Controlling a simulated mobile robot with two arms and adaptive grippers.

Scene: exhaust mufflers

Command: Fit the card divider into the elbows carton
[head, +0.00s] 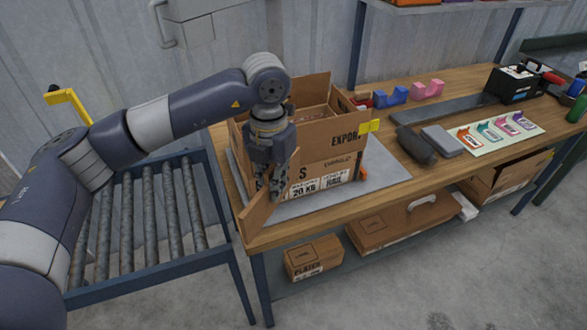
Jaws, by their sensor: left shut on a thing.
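The open cardboard carton (333,172) stands on a grey mat at the left end of the workbench, with printed labels on its front and its flaps raised. My left gripper (273,194) points down at the carton's front left side, outside its front wall. It is shut on a narrow brown card panel (258,214), which looks like the card divider. The panel is tilted, and its lower end hangs near the bench's front edge. The fingers hide part of it and part of the carton's print. The carton's inside is only partly visible. My right gripper is out of view.
A roller conveyor (150,213) stands left of the workbench (230,192). Right of the carton lie blue (391,97) and pink (428,90) holders, a dark roll (416,146), a grey block (442,140) and a card of coloured pieces (497,128). Boxes (315,258) sit on the lower shelf.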

